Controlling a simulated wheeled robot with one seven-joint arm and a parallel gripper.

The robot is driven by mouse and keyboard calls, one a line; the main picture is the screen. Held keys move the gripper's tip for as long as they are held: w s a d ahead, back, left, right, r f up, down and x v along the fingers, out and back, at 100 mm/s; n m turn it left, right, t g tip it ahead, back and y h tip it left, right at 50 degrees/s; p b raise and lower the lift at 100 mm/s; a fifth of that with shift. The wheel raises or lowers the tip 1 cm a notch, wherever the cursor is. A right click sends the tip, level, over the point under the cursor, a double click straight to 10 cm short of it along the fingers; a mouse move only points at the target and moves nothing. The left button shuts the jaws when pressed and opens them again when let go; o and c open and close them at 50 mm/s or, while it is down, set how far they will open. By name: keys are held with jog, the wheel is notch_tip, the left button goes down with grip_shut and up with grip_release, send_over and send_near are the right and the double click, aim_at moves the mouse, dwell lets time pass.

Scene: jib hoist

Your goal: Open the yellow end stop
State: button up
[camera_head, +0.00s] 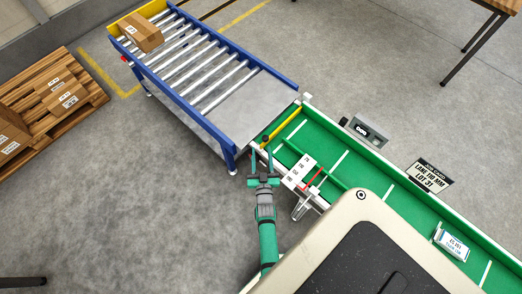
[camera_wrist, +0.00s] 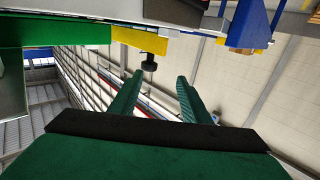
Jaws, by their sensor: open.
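The yellow end stop (camera_head: 284,127) is a bar across the end of the green belt lane (camera_head: 375,196), beside the roller conveyor. It appears closed across the lane. Its black knob (camera_head: 265,138) sticks out at the near side. In the wrist view, the yellow stop (camera_wrist: 138,39) is at the top, with the black knob (camera_wrist: 149,62) hanging below it. My gripper (camera_head: 262,158) is open and empty, fingers pointing toward the knob. In the wrist view, the knob shows just beyond and between my fingertips (camera_wrist: 159,80), apparently not touching them.
A blue-framed roller conveyor (camera_head: 234,115) carries a cardboard box (camera_head: 141,33) at its far end. A white bracket plate (camera_head: 299,172) stands close right of my gripper. A small white carton (camera_head: 451,241) lies on the belt. A wooden pallet (camera_head: 92,91) with boxes stands left.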

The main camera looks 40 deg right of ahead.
jog(key=shift+s+a, duration=0.15)
jog(key=shift+s, duration=0.05)
dwell(0.5)
jog(key=v, duration=1)
jog(key=shift+s+a, duration=0.25)
jog(key=s+a+r+n+t+y, duration=0.1)
jog(key=s+a+r+n+y, duration=0.2)
jog(key=a, duration=0.5)
jog(key=s+a+r+n+t+y, duration=0.1)
jog(key=s+a+r+y, duration=0.2)
jog(key=a+r, duration=0.4)
jog(key=s+a+r+n+y, duration=0.2)
jog(key=s+a+r, duration=0.2)
jog(key=r, duration=0.4)
jog(key=s+a+r+n+y, duration=0.2)
jog(key=s+a+r+y, duration=0.1)
jog(key=a+r, duration=0.4)
jog(key=shift+s+a+r+y, duration=0.35)
jog(key=shift+s+r, duration=0.2)
jog(key=shift+s, duration=0.15)
jog(key=shift+c, duration=0.6)
